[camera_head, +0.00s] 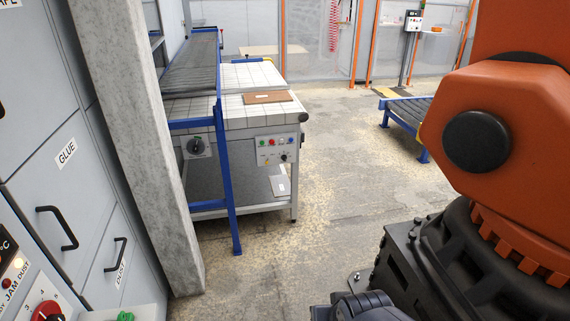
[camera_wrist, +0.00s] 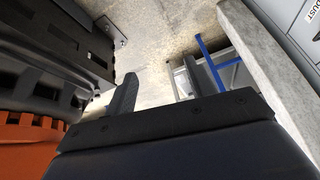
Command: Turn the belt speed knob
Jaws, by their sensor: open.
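A black rotary knob (camera_head: 197,146) sits on a grey box on the side of the belt table, left of a blue leg. A white control panel (camera_head: 277,149) at the table's front right carries coloured buttons and a small dark knob (camera_head: 285,158). The lettering by both knobs is too small to read, so I cannot tell which sets belt speed. My gripper (camera_wrist: 159,72) shows in the wrist view with its two dark fingers apart and nothing between them. It is above the floor, well away from both knobs.
A concrete pillar (camera_head: 137,140) stands between the grey cabinets (camera_head: 62,130) and the belt table (camera_head: 255,113). A brown board (camera_head: 268,97) lies on the table. A red knob (camera_head: 47,311) is at lower left. The floor (camera_head: 320,200) right of the table is clear.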

